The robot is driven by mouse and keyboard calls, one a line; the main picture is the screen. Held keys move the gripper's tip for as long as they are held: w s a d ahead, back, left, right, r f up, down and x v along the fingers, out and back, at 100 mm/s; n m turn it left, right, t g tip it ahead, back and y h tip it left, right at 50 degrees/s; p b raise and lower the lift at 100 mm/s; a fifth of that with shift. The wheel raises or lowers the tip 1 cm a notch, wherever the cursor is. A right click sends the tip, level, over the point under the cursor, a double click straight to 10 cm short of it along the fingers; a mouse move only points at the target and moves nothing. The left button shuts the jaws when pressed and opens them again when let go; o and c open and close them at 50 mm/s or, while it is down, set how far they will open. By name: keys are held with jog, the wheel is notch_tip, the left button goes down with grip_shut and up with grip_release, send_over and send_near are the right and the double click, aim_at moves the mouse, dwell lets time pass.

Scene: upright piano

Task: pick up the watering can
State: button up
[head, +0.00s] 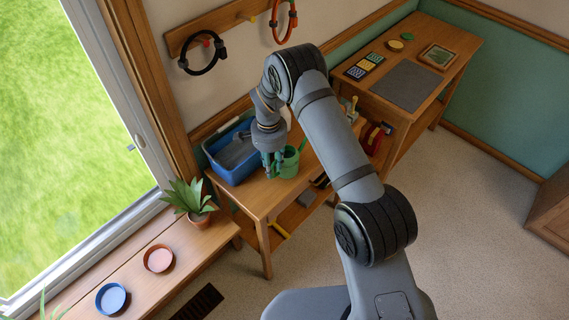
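The green watering can (291,164) stands on the wooden table, just right of the blue bin. My gripper (271,172) points down at the can's left side, between the can and the bin. Its fingers overlap the can's left edge in the head view. I cannot tell whether the fingers touch the can or are around any part of it. The finger gap is too small to judge, and the arm hides part of the can's top.
A blue bin (214,166) stands left on the wooden table (262,201). A potted plant (198,215) and two round dishes, pink (159,259) and blue (112,300), sit on the window ledge. A second table (452,52) stands right. Cable loops (204,69) hang on the wall.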

jog(key=shift+o, duration=0.4)
jog(key=r+b, duration=0.2)
jog(key=r, duration=0.5)
jog(key=shift+a+r, duration=0.15)
jog(key=shift+a, duration=0.05)
jog(key=shift+o, duration=1.2)
jog(key=shift+r, duration=0.25)
jog(key=o, duration=1.1)
